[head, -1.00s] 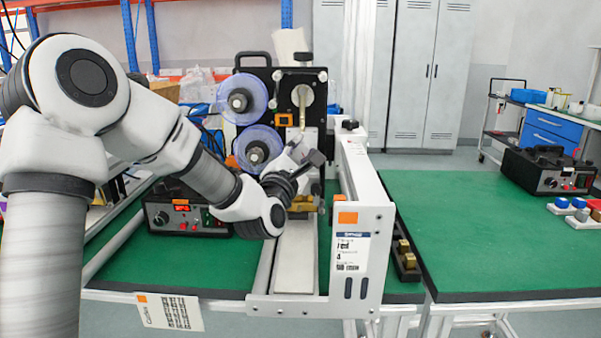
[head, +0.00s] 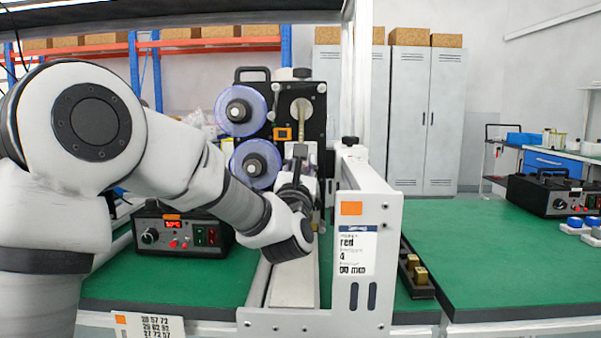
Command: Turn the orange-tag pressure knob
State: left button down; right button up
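The coder machine (head: 315,115) stands at centre, black, with two clear-blue reels on its left side. A black knob (head: 301,73) sits on its top, and another dark knob (head: 350,142) sits on the white rail to the right. I cannot tell which one is the pressure knob. An orange tag (head: 351,208) is on the front plate, above a label reading "red" and "4". My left gripper (head: 300,152) is in front of the machine's lower part, pointing away from me, below the top knob. My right gripper is out of view.
A control box (head: 180,236) with a lit red display stands on the green bench at left. A black holder with brass blocks (head: 418,273) lies right of the front plate. The green table (head: 520,265) at right is mostly clear.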

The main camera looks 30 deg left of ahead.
pick_arm(q)
jog(key=shift+r, duration=0.15)
jog(key=c, duration=0.8)
grip_release()
jog(key=shift+d, duration=0.1)
jog(key=v, duration=1.2)
